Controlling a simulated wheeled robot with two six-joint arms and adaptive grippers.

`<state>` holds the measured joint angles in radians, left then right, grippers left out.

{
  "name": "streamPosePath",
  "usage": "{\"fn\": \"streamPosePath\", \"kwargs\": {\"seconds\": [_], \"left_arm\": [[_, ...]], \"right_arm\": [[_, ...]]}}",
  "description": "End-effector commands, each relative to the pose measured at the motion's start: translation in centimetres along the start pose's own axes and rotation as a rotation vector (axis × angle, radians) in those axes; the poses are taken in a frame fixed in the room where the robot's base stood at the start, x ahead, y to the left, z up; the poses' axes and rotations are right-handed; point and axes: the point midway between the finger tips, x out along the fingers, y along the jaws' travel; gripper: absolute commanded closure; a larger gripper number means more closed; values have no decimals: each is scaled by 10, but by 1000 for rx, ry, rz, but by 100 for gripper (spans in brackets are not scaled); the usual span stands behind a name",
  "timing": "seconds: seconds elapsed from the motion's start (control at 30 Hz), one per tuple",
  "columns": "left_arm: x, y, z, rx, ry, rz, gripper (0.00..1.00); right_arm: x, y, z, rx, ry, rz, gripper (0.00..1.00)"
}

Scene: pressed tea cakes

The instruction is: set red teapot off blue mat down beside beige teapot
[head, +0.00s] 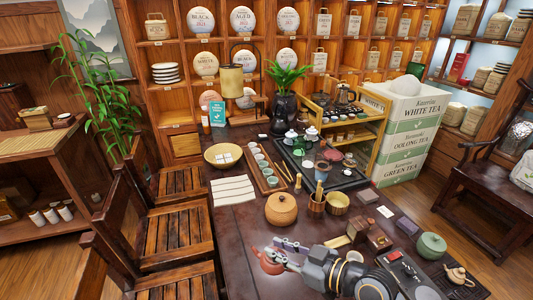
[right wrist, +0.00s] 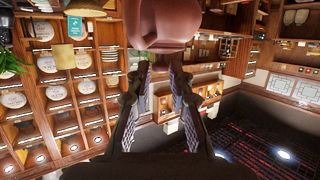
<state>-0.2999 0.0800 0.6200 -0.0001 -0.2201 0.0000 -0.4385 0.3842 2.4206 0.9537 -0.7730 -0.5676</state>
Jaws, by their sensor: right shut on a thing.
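The red teapot (head: 268,263) is at the front of the dark table in the head view, at the tips of my right gripper (head: 284,253). In the right wrist view the red-brown teapot (right wrist: 165,22) fills the top middle, and the right gripper's fingertips (right wrist: 160,72) are close together on its near part. The right gripper is shut on it. Whether the teapot touches the table is hard to tell. The beige teapot (head: 458,274) stands on a dark slatted tray (head: 470,290) at the lower right. No blue mat is visible. My left gripper is not in view.
A round wooden pot (head: 281,209) stands behind the red teapot. Small boxes (head: 379,239) lie behind my right arm. Wooden chairs (head: 175,240) line the left side.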

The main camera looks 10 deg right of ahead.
Motion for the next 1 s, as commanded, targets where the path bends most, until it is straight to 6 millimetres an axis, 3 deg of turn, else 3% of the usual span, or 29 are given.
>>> {"fn": "streamPosePath", "kwargs": {"seconds": [0.03, 0.1, 0.3, 0.63, 0.77, 1.0], "left_arm": [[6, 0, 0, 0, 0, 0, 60], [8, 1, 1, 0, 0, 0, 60], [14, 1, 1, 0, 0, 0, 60], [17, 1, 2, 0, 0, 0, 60], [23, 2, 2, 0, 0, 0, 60], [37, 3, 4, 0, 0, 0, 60]], "right_arm": [[-2, 15, 16, 23, -5, 80, 100], [-7, 35, 24, 54, -2, 182, 100], [-22, 71, 31, 110, 5, 365, 100], [-30, 84, 29, 138, 5, 426, 100], [-19, 102, 36, 137, 6, 428, 100], [19, 165, 57, 143, 8, 429, 100]]}}
